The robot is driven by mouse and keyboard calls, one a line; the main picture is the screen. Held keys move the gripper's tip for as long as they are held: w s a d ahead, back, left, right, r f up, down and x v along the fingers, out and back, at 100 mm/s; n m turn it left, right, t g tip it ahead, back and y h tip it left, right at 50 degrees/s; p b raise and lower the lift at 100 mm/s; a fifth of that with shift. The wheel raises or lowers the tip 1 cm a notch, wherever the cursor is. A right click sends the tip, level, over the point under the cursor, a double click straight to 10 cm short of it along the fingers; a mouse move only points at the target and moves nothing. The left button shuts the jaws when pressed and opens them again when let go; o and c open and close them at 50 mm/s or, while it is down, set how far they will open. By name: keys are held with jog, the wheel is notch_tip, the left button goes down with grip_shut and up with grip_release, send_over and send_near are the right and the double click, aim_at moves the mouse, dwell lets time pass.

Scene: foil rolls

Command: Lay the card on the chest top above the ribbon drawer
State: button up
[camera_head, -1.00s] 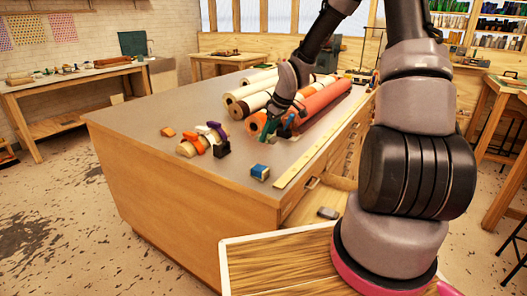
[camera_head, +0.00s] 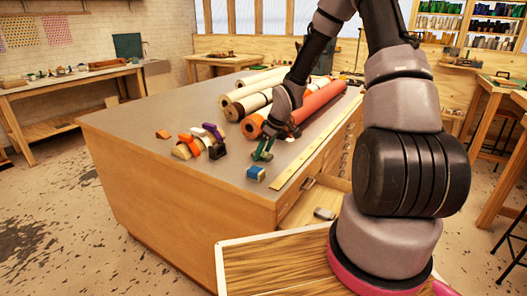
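My gripper (camera_head: 262,156) hangs low over the front part of the chest top (camera_head: 140,115), just behind a small blue block (camera_head: 256,173). Its greenish fingers are small in view, and I cannot tell whether they are apart or hold anything. I cannot make out a card anywhere. A drawer (camera_head: 312,205) stands open at the chest's right side, with a small grey item (camera_head: 325,213) at it. I see no ribbon and cannot tell which drawer is the ribbon drawer.
Several long rolls, among them a red-orange roll (camera_head: 318,102), lie behind my gripper. Small dispensers (camera_head: 190,145) and an orange block (camera_head: 163,134) sit to its left. A yellow rule (camera_head: 300,168) runs along the right edge. The chest top's left part is clear.

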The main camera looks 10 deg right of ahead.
jog(key=s+d+r+m+h, duration=0.1)
jog(key=s+d+r+m, duration=0.1)
jog(key=s+r, duration=0.5)
jog(key=s+d+r+m+t+h, duration=0.1)
jog(key=s+d+r+m, duration=0.15)
jog(key=r, duration=0.85)
jog(key=s+d+r+m+h, duration=0.25)
jog(key=s+r, duration=0.25)
jog(key=r, duration=0.4)
jog(key=s+a+r+m+t+y, duration=0.2)
jog(key=s+r+m, duration=0.4)
jog(key=s+r, duration=0.3)
jog(key=s+y, duration=0.1)
jog(key=s, duration=0.3)
jog(key=shift+t, duration=0.4)
jog(key=shift+r, duration=0.1)
